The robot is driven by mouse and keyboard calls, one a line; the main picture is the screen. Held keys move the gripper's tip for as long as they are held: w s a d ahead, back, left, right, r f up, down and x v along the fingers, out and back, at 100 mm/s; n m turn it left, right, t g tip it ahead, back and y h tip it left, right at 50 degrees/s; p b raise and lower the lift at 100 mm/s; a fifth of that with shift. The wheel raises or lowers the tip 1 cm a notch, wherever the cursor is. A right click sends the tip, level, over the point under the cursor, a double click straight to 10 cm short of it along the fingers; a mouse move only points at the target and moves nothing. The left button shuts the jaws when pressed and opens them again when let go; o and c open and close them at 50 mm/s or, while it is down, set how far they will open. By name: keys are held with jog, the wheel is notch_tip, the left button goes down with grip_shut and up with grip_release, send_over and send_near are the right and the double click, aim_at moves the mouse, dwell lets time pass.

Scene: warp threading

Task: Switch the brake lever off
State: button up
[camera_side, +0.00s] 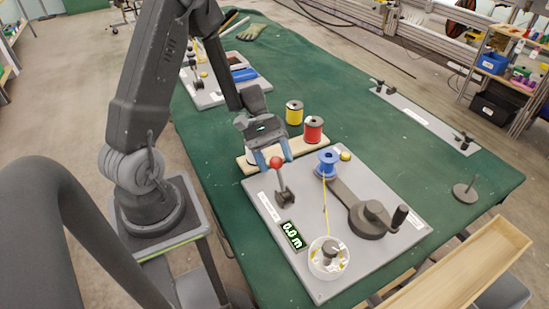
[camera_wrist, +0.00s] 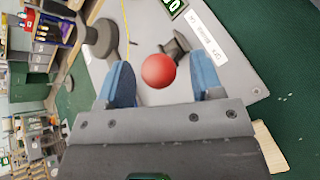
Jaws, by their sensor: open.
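The brake lever has a red ball knob (camera_side: 275,162) on a dark stem and base (camera_side: 286,198), mounted at the left part of a grey plate (camera_side: 262,182). The lever stands near upright, tilted slightly in the side view. My gripper (camera_side: 273,158) is open, its two blue fingers on either side of the knob. In the wrist view the red knob (camera_wrist: 158,71) sits between the blue fingertips of my gripper (camera_wrist: 162,78), with a gap to each finger. I cannot tell the exact depth of the knob between the fingers.
The plate also carries a blue spool (camera_side: 327,160), a dark crank (camera_side: 370,218), a display reading 0.0 m (camera_side: 292,235) and a white cup-like holder (camera_side: 328,260) with yellow thread. Red (camera_side: 313,130) and yellow (camera_side: 294,112) spools stand behind on a wooden board.

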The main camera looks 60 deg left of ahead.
jog(key=v, duration=1.4)
jog(key=s+d+r+m+t+y, duration=0.3)
jog(key=s+d+r+m+y, duration=0.2)
jog(key=d, duration=0.4)
jog(key=s+d+r+m+t+y, duration=0.3)
jog(key=s+d+r+m+y, duration=0.2)
jog(key=d+r+y, duration=0.1)
jog(key=d+r, duration=0.1)
jog(key=d, duration=0.1)
jog(key=shift+s+d+r+t, duration=0.2)
jog(key=shift+s+d+t, duration=0.05)
jog(key=shift+d+t, duration=0.15)
